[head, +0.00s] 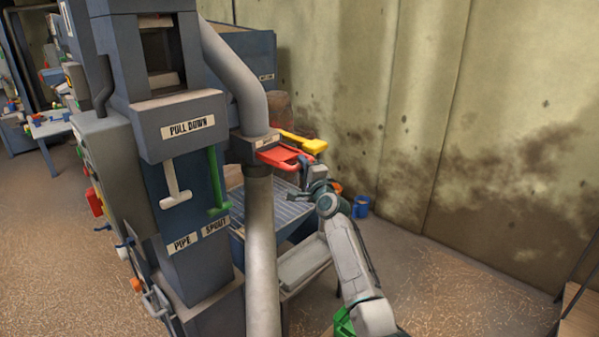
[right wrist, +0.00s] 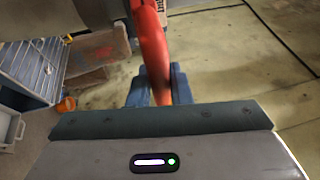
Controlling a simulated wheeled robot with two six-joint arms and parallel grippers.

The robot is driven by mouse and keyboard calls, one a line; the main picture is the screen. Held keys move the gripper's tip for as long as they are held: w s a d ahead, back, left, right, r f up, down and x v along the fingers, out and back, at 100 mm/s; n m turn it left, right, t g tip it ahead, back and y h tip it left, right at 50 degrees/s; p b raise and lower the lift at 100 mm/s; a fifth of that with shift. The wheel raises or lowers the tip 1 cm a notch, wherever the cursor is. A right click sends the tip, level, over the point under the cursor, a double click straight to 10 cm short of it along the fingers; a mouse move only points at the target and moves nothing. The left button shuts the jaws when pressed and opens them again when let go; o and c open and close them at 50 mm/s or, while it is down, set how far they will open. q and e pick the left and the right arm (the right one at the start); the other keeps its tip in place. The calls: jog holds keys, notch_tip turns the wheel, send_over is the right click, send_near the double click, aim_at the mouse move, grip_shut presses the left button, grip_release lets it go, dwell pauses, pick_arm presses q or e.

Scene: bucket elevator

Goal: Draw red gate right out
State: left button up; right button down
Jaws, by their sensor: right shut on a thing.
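The red gate (head: 279,156) sticks out to the right from the slot housing on the grey pipe, below a yellow gate (head: 303,142). My right gripper (head: 309,168) is at the gate's outer end and is shut on it. In the right wrist view the red gate (right wrist: 152,45) runs down between the two blue-grey fingers of my right gripper (right wrist: 158,88). The part of the gate inside the housing is hidden. My left gripper is not in view.
The grey pipe (head: 262,250) drops from the gate housing to the floor. A slatted blue table (head: 280,210) stands behind it. A blue mug (head: 361,206) is on the floor by the wall. White and green handles (head: 217,185) hang under the "PULL DOWN" box.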

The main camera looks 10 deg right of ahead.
jog(key=shift+s+d+f, duration=0.1)
jog(key=shift+d+f, duration=0.05)
jog(key=shift+d, duration=0.05)
jog(key=c, duration=1.3)
grip_release()
jog(key=shift+a, duration=0.1)
jog(key=shift+s, duration=0.15)
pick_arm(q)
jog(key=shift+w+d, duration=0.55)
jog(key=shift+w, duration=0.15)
pick_arm(e)
jog(key=v, duration=1)
jog(key=shift+f, duration=0.1)
